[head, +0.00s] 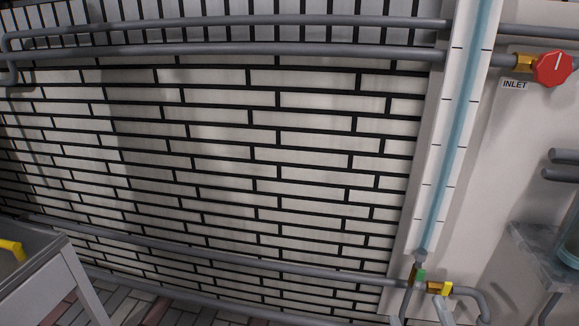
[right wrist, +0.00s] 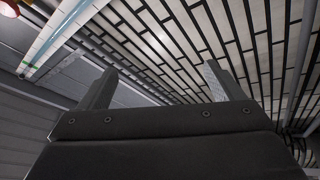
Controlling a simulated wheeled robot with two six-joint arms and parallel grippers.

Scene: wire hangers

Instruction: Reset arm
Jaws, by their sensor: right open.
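My right gripper (right wrist: 162,70) shows in the right wrist view. Its two fingers stand wide apart with nothing between them, so it is open and empty. The white brick wall and pipes lie beyond the fingertips; no contact with them shows. I cannot make out either gripper clearly in the head view. My left gripper is not visible.
A white brick wall (head: 220,150) with grey pipes (head: 220,50) fills most of the head view.

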